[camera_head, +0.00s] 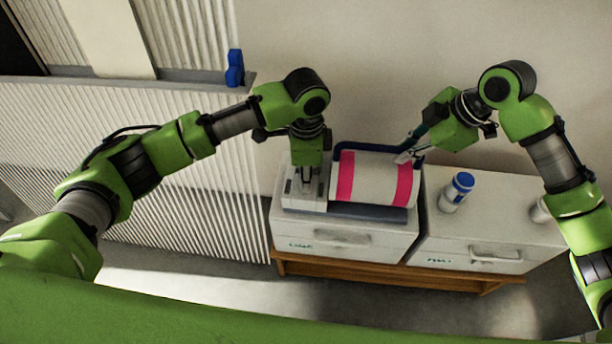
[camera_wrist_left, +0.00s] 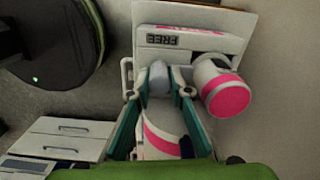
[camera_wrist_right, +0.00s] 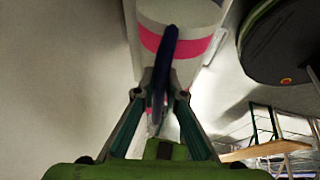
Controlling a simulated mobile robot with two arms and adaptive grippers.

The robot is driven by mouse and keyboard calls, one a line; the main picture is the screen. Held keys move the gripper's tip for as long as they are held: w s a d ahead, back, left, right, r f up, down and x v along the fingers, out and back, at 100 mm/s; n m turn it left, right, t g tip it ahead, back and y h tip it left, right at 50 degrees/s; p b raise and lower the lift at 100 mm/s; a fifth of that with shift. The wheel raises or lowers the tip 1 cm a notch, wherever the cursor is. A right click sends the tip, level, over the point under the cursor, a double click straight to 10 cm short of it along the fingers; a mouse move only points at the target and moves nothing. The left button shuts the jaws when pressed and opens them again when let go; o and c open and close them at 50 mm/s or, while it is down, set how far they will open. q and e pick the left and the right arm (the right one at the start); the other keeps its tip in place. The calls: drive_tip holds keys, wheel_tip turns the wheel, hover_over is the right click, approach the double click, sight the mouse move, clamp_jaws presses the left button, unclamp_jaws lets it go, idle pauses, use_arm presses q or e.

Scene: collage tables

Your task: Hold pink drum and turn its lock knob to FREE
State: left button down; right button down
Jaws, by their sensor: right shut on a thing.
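The drum (camera_head: 376,180) is a white cylinder with pink bands, lying on its side in a dark blue frame (camera_head: 372,209) on the left cabinet. At its left end is a white block (camera_head: 305,196). My left gripper (camera_head: 306,178) points down over this block. In the left wrist view its fingers stand open on either side of a grey knob (camera_wrist_left: 158,78), beside an upside-down FREE label (camera_wrist_left: 163,40). My right gripper (camera_head: 407,157) is at the drum's right end. In the right wrist view it is shut on a dark blue bar (camera_wrist_right: 164,62) in front of the drum (camera_wrist_right: 185,18).
A white jar with a blue lid (camera_head: 457,192) stands on the right cabinet (camera_head: 490,222), and another pale item (camera_head: 540,210) stands near its right edge. A blue object (camera_head: 235,68) sits on the ledge at the left. The wall is close behind the drum.

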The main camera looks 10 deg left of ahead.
use_arm(q)
drive_tip(key=shift+n, duration=0.4)
drive_tip(key=n, duration=1.3)
drive_tip(key=shift+w, duration=0.1)
drive_tip(key=shift+a+r+n, duration=0.1)
drive_tip(key=shift+n, duration=1.9)
drive_tip(key=c, duration=1.8)
unclamp_jaws()
drive_tip(key=shift+c, duration=0.2)
